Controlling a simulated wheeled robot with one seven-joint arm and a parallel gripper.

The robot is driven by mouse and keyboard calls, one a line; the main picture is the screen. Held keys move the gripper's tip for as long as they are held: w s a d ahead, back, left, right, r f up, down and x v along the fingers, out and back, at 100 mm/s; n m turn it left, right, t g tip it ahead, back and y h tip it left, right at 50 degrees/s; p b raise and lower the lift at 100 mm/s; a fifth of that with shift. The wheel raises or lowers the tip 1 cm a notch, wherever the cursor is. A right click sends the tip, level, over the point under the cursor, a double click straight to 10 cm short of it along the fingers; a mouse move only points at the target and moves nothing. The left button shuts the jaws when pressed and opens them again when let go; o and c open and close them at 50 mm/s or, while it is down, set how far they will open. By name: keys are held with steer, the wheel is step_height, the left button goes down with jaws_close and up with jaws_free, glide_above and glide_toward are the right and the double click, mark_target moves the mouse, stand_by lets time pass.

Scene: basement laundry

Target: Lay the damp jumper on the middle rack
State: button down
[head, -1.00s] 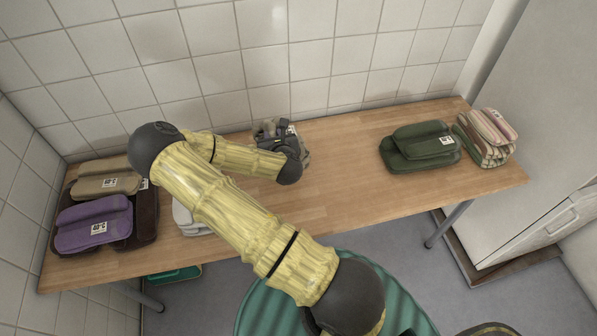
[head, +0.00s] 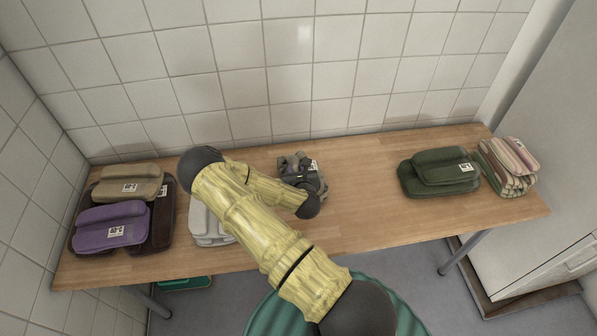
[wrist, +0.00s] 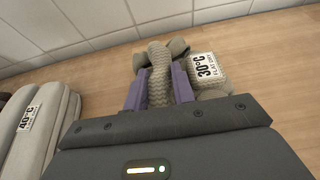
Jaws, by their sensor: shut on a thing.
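My gripper (head: 300,175) is over the wooden table, left of its middle. Its two purple-grey fingers (wrist: 160,92) are shut on a grey-beige knitted jumper (wrist: 158,62), with a thick knit fold between them. A white tag on the jumper reads 30°C, with smaller lettering like "flat dry". In the head view the jumper (head: 318,182) is partly hidden by my gripper. It is on or just above the table; I cannot tell which. No rack shows in these frames.
On the wooden table (head: 365,200), a folded light-grey cloth (head: 205,222) is left of my gripper. Further left are purple (head: 110,226), tan (head: 128,185) and dark brown (head: 160,225) cloths. A green cloth (head: 440,172) and striped cloths (head: 510,165) are right. Clear tabletop lies between.

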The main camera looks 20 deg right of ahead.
steer(key=shift+f, duration=0.75)
steer(key=shift+f, duration=0.2)
steer(key=c, duration=1.2)
jaws_free()
steer(key=shift+w, duration=0.15)
steer(key=shift+o, duration=0.2)
steer(key=shift+d+r, duration=0.1)
steer(key=shift+r, duration=0.05)
steer(key=b+v, duration=0.1)
steer(key=v, duration=1.1)
